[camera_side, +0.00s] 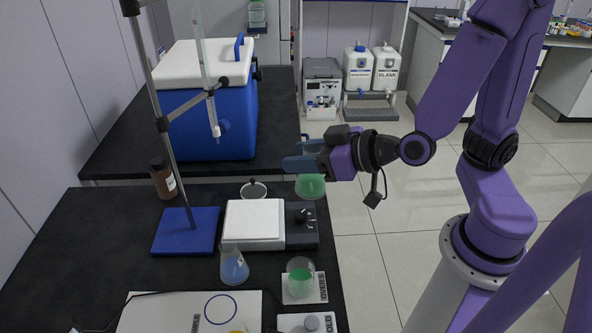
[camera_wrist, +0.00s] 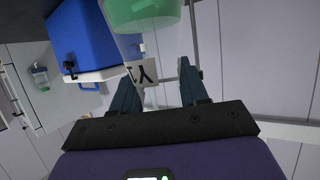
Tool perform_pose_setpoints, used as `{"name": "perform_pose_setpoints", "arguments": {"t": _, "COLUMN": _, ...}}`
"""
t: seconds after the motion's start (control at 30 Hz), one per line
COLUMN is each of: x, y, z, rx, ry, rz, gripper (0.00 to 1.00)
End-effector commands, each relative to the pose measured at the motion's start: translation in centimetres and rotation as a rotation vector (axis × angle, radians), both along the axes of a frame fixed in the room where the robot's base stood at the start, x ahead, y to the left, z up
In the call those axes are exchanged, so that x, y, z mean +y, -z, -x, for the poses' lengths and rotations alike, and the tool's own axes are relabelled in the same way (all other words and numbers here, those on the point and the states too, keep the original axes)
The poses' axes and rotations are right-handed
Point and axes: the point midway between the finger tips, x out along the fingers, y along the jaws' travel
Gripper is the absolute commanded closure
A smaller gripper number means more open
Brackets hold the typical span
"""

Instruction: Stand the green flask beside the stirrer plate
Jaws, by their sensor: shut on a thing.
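The green flask (camera_side: 310,187) is a clear vessel with green liquid, held upright in the air near the bench's right edge, above and behind the stirrer's control panel. My gripper (camera_side: 306,160) is shut on its upper part, which the fingers partly hide. In the wrist view, the green flask (camera_wrist: 141,12) shows at the top, beyond the fingertips of my gripper (camera_wrist: 156,75). The stirrer plate (camera_side: 254,222) has a white square top and a dark knob panel at its right, and stands below the flask with nothing on its top.
A blue flask (camera_side: 234,268) stands in front of the stirrer plate. A green-filled beaker (camera_side: 300,282) stands on a labelled card to its right. A stand with a blue base (camera_side: 186,231) and a brown bottle (camera_side: 162,180) are at left. Bench left of the stand is clear.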

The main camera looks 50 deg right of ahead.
Motion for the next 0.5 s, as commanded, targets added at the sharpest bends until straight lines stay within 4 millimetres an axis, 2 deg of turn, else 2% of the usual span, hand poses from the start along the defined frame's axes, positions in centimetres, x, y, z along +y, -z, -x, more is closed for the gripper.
{"name": "perform_pose_setpoints", "arguments": {"t": 0.17, "x": -1.4, "y": 1.4, "z": -2.7, "rx": -0.004, "ry": 0.083, "rz": 0.011, "gripper": 0.89}}
{"name": "perform_pose_setpoints", "arguments": {"t": 0.5, "x": -6.7, "y": 5.9, "z": -9.4, "rx": -0.007, "ry": 0.298, "rz": 0.016, "gripper": 0.89}}
